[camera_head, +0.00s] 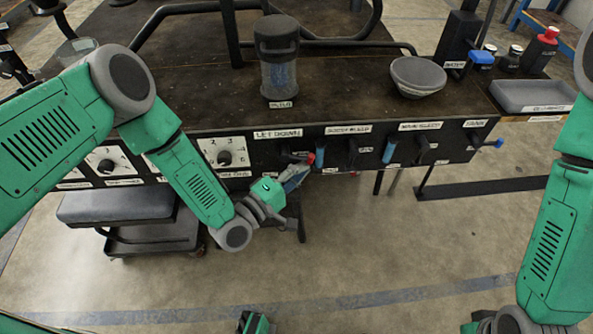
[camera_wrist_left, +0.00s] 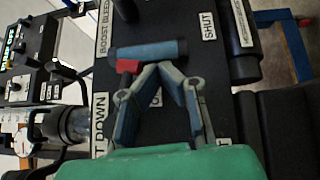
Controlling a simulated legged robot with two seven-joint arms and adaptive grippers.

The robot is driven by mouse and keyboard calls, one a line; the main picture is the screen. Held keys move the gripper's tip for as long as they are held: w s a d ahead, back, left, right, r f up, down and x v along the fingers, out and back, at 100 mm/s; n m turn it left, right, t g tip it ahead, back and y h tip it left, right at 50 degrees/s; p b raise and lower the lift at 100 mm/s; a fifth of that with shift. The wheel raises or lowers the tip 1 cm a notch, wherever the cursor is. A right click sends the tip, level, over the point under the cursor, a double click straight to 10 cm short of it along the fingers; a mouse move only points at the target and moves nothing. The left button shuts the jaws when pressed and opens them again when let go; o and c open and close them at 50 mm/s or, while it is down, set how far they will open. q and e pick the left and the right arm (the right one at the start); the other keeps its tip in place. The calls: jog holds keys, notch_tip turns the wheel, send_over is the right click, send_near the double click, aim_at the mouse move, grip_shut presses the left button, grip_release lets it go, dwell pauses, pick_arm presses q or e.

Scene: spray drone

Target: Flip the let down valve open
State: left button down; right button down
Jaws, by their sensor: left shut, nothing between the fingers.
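The dark front panel carries a LET DOWN label (camera_head: 278,134). Just right of and below the label is a small valve with a red part (camera_head: 319,157). My left gripper (camera_head: 300,172) is right at this valve and partly covers it. In the left wrist view, the left gripper's fingers (camera_wrist_left: 161,68) meet at their tips in a narrow V, shut and empty. A red piece (camera_wrist_left: 128,66) and a blue lever handle (camera_wrist_left: 150,50) lie just beyond the tips. Whether the fingers touch them I cannot tell. My right arm stands at the right; its gripper is not visible.
More valve levers line the panel to the right, including a blue one (camera_head: 389,150). Dials (camera_head: 224,157) sit on its left. A clear canister (camera_head: 279,65) and a grey bowl (camera_head: 418,76) stand on the bench top. A SHUT label (camera_wrist_left: 208,26) is beside the blue lever.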

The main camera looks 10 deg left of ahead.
pick_arm(q)
jog(key=shift+w+d+r, duration=0.1)
jog(key=shift+d+r, duration=0.15)
jog(key=shift+r, duration=0.1)
jog(key=shift+d+r, duration=0.1)
dwell(0.6)
